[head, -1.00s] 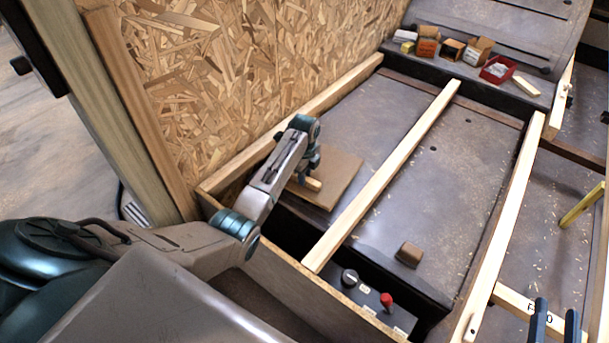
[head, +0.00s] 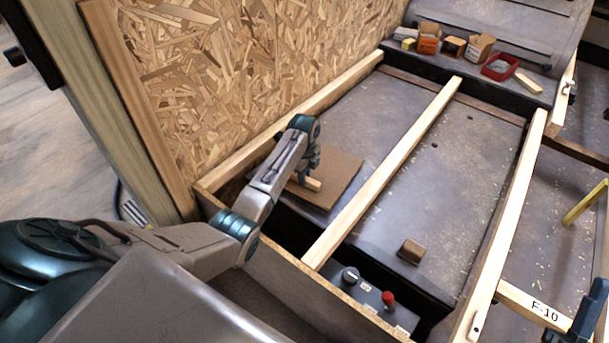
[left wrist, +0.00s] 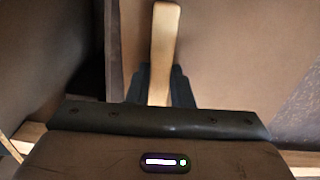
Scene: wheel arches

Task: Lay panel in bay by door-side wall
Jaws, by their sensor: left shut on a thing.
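The panel is a thin brown square board (head: 345,168) with a pale wooden grip bar on it (head: 313,184). It lies, or hovers very low, in the near part of the bay (head: 352,112) between the chipboard wall (head: 240,60) and the first wooden batten (head: 390,165). My left gripper (head: 308,178) is shut on the grip bar. In the left wrist view the bar (left wrist: 164,40) stands between the dark fingers, with the brown board (left wrist: 225,50) around it. I cannot tell whether the board touches the floor everywhere. My right gripper (head: 580,318) shows partly at the lower right corner.
A small brown block (head: 411,251) lies in the middle bay. A control box with a red knob (head: 388,298) stands at the near end. Small boxes (head: 428,38) and a red tray (head: 499,67) sit on the far ledge. A label F-10 (head: 543,310) marks a right-hand batten.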

